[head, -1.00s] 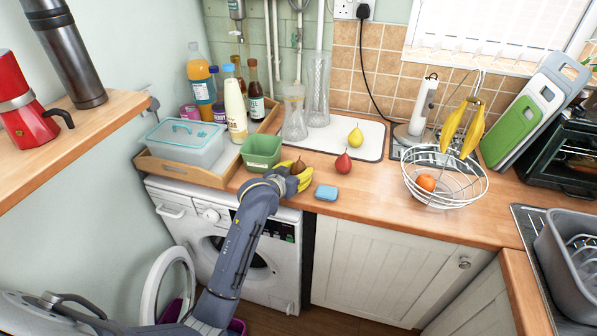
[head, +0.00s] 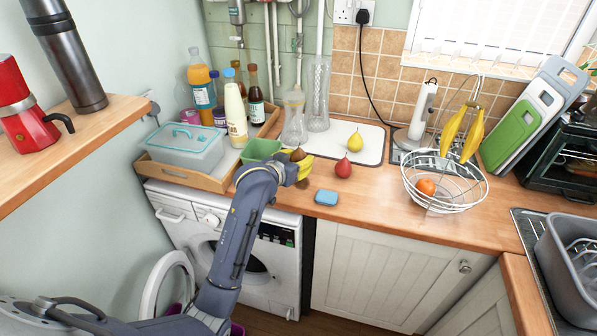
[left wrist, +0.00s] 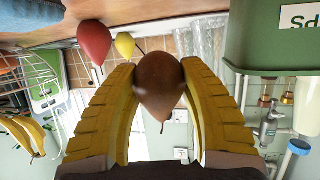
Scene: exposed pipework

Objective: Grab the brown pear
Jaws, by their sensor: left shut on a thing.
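The brown pear (head: 298,155) is between the yellow fingers of my left gripper (head: 302,167). In the left wrist view the brown pear (left wrist: 160,85) is pinched between both fingers of the left gripper (left wrist: 159,90), its stem pointing down in the picture. In the head view the pear appears raised a little above the counter, just right of the green tub. A red pear (head: 343,168) and a yellow pear (head: 355,142) stand to the right. My right gripper is in neither view.
A green tub (head: 262,149) stands close beside the left gripper. A blue sponge (head: 326,197) lies near the counter's front edge. A wire fruit basket (head: 445,203) with an orange and hanging bananas stands right. Glass vases (head: 317,105) stand behind.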

